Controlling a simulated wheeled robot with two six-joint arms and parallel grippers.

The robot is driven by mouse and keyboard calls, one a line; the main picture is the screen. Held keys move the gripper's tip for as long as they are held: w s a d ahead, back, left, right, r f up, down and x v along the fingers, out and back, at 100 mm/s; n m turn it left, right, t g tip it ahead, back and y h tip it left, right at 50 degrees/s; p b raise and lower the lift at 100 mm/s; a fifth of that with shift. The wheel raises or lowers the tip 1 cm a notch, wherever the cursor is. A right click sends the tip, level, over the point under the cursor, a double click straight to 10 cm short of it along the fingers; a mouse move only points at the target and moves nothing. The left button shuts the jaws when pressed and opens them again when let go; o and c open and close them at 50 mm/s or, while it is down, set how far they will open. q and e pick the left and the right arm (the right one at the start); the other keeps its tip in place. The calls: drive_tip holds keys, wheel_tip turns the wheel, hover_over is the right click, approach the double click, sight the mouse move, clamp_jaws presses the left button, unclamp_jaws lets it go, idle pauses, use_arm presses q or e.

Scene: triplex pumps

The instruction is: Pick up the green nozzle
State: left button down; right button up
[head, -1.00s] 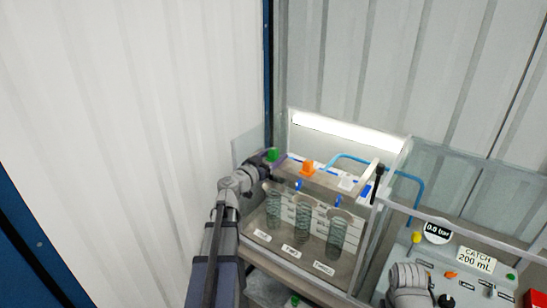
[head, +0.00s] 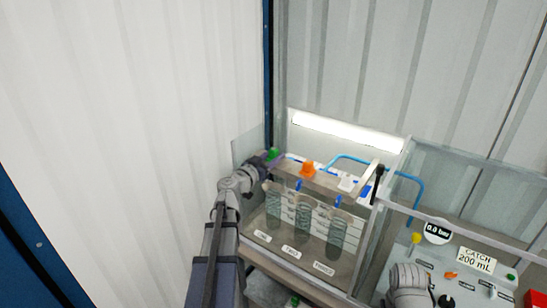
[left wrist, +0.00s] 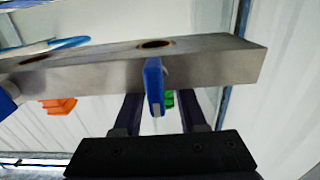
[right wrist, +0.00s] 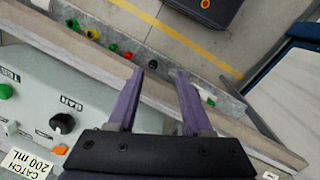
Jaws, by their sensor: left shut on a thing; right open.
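The green nozzle (head: 273,153) shows at the far left end of the rail in the head view, at the tip of my left gripper (head: 266,158). In the left wrist view, the green part (left wrist: 170,98) is mostly hidden behind a blue piece (left wrist: 153,85). It lies between the two fingers of my left gripper (left wrist: 162,98), which is shut on it. The fingertips are partly hidden behind the grey bar. My right gripper (right wrist: 156,75) is open and empty in the right wrist view.
An orange nozzle (head: 307,168) sits to the right on the grey rail (left wrist: 220,65), which has holes. Several clear cylinders (head: 302,222) stand below, in a glass-sided case. A panel with knobs and a "CATCH 200 mL" label (head: 476,260) is at the right.

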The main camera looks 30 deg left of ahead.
sight(273, 149)
use_arm(q)
drive_tip(key=shift+r, duration=0.1)
wheel_tip(273, 149, up, 10)
drive_tip(key=p, duration=1)
